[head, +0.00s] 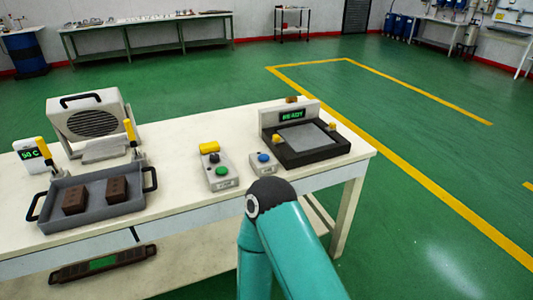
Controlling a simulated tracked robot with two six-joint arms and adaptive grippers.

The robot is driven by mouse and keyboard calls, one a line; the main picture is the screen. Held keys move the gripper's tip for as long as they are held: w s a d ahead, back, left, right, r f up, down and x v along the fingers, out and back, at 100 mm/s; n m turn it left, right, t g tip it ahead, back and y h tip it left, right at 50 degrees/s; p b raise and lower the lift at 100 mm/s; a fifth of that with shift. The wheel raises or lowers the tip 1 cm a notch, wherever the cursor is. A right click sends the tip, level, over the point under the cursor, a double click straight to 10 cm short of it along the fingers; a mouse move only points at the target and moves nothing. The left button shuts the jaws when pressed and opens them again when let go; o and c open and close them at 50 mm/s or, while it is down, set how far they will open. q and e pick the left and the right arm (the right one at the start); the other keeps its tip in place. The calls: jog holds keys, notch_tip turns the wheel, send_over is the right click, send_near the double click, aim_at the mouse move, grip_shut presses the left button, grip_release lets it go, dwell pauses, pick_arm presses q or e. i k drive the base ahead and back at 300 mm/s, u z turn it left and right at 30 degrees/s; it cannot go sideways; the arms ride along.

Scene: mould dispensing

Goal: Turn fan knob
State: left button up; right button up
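The fan (92,122) is a pale box with a round dark grille and a black handle on top, at the back left of the table. A small control box (222,183) stands near the table's middle, with a yellow part on top, a green button and a dark round knob (214,157). I cannot tell whether this knob belongs to the fan. Neither of my grippers shows. A teal arm of mine rises from the bottom, right of the middle, and its dark joint overlaps the table's front edge.
A grey tray (106,209) with two brown blocks (75,200) sits at the front left, by yellow-handled clamps (130,133). A display (33,154) reads 50 C. A blue-button box (262,170) and a black device (326,151) reading READY stand at the right.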

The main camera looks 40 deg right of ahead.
aim_at(214, 158)
jog(key=z, duration=0.4)
jog(key=k, duration=0.6)
jog(key=z, duration=0.2)
jog(key=i, duration=1.35)
jog(key=u, duration=0.3)
